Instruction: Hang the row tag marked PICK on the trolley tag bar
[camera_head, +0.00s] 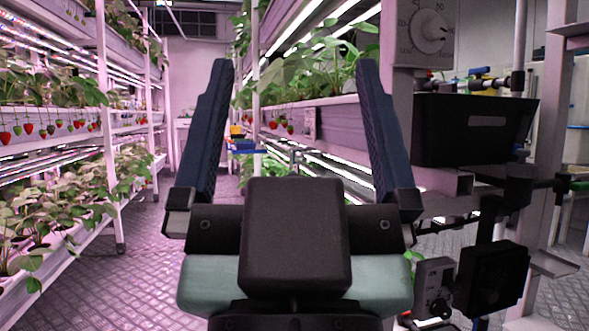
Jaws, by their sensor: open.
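My gripper (292,85) is in the middle of the head view, pointing away down the room. Its two dark blue fingers stand wide apart, and nothing is held between them. No row tag marked PICK can be made out. No trolley tag bar can be made out for certain. A small blue trolley-like platform (245,150) with yellow and blue items stands far down the aisle, seen between the fingers. It is too small to tell details.
A berry rack (103,100) with plants and hanging strawberries lines the left side. Another rack (312,122) stands right of centre. At the right are a black bin (470,130), a dial panel (425,32) and a metal post (553,150). The left aisle floor (135,265) is clear.

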